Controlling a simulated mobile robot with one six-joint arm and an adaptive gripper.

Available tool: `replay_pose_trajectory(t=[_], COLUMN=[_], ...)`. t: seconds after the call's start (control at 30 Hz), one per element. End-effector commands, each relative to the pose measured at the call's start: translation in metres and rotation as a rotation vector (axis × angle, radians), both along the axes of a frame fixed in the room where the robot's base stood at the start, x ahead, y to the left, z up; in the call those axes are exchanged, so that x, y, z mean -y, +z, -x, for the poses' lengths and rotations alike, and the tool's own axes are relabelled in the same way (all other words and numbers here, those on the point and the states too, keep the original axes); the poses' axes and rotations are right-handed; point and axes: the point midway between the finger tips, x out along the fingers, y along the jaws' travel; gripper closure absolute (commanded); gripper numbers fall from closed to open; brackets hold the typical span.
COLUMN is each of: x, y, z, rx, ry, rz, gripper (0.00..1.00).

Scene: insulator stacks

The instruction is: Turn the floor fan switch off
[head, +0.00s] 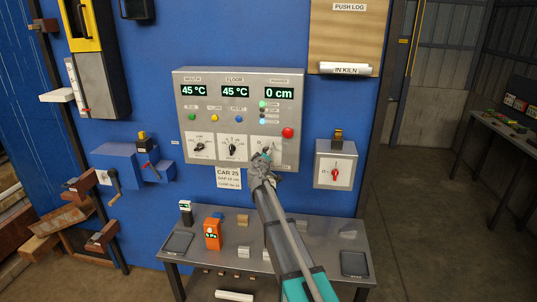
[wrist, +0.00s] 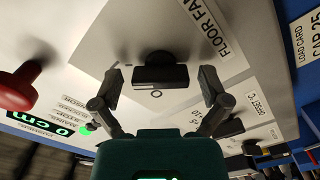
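The floor fan switch is a black rotary knob (wrist: 160,72) on a white plate, beside a label reading "FLOOR FA…" in the wrist view. An "O" mark shows just below the knob. My gripper (wrist: 161,86) is open, with one finger on each side of the knob and a gap to both. I cannot tell whether the fingertips reach as deep as the knob. In the head view my gripper (head: 263,160) is at the lower right of the grey control panel (head: 185,118) and largely hides this switch.
A red push button (head: 288,132) sticks out above right of my gripper and shows in the wrist view (wrist: 20,86). Two more knobs (head: 200,148) (head: 233,148) are to the left. A bench (head: 230,262) with small items stands below.

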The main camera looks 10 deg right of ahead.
Motion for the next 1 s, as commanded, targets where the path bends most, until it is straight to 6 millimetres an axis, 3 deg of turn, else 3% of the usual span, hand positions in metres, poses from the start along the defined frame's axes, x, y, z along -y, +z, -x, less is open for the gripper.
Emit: replay_pose_trajectory(t=[0.03, 0.33, 0.37, 0.5, 1.0], x=[0.000, 0.000, 0.016, 0.005, 0.002], y=[0.000, 0.000, 0.000, 0.000, 0.001], z=[0.000, 0.000, 0.000, 0.000, 0.000], rx=[0.000, 0.000, 0.000, -0.001, -0.062], ry=[0.000, 0.000, -0.004, -0.004, -0.002], rz=[0.000, 0.000, 0.000, 0.006, 0.196], gripper=[0.24, 0.79, 0.78, 0.79, 0.79])
